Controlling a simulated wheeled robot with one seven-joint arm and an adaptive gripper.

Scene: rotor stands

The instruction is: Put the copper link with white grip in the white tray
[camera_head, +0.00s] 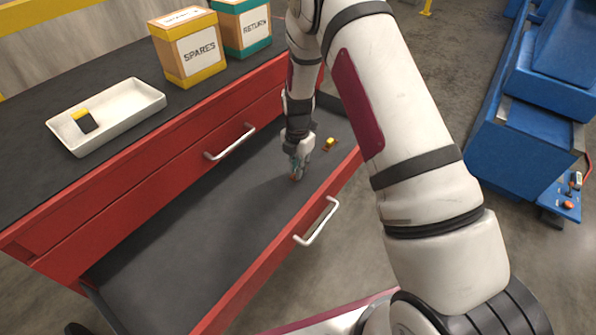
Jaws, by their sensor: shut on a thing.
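My gripper (296,170) reaches down into the open drawer, near its right end. It is shut on a small copper-coloured piece, seemingly the copper link (294,178), at its fingertips low over the drawer floor. The fingers hide most of the piece, and I cannot make out a white grip. I cannot tell whether it touches the floor. The white tray (134,132) stands on the dark bench top at the left, with a yellow and black part (83,121) inside it.
The SPARES box (188,48) and RETURN box (242,27) stand at the back of the bench. Much of the tray is bare.

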